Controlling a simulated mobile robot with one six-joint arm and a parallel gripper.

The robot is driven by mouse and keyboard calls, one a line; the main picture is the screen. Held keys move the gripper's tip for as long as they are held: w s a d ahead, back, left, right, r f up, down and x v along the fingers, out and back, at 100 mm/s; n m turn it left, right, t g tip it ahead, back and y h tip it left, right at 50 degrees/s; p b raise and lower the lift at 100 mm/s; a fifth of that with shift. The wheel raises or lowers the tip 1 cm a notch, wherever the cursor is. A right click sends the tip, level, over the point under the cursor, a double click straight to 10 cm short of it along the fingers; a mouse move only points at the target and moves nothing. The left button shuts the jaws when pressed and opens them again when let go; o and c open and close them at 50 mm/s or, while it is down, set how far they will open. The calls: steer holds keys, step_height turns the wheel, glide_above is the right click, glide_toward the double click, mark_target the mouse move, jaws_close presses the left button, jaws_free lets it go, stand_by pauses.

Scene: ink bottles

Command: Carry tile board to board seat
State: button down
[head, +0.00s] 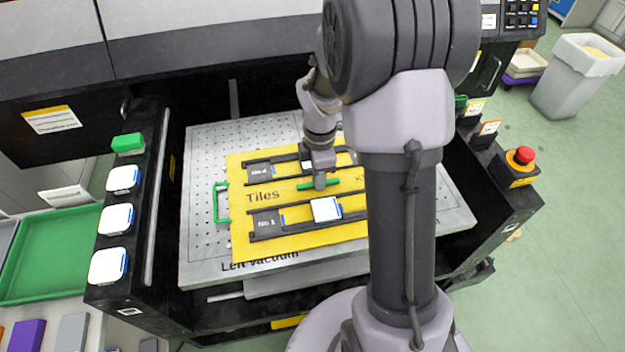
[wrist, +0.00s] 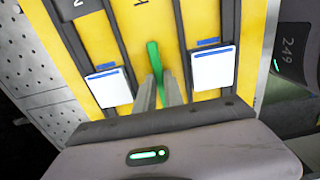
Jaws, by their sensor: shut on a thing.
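The yellow tile board (head: 240,237), marked "Tiles", lies over or just above the perforated grey plate (head: 205,150) in the head view; I cannot tell whether they touch. It has dark rails, green handles and white tiles, one of them a white tile (head: 326,209) by "No 1". My gripper (head: 319,184) is at the board's middle, shut on the green middle handle (head: 331,184). In the wrist view my gripper's fingers (wrist: 158,88) close on the green handle (wrist: 153,55), between two white tiles. My arm hides the board's right part.
Black side walls flank the plate. White square pieces (head: 116,219) and a green block (head: 128,143) sit on the left wall. A red emergency button (head: 521,156) stands at right. A green tray (head: 50,255) is at far left.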

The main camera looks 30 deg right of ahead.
steer(key=shift+s+d+r, duration=0.1)
steer(key=shift+d+r, duration=0.05)
steer(key=shift+d, duration=0.05)
steer(key=c, duration=1.8)
jaws_free()
steer(key=shift+f, duration=0.25)
steer(key=shift+c, duration=0.2)
steer(key=o, duration=0.4)
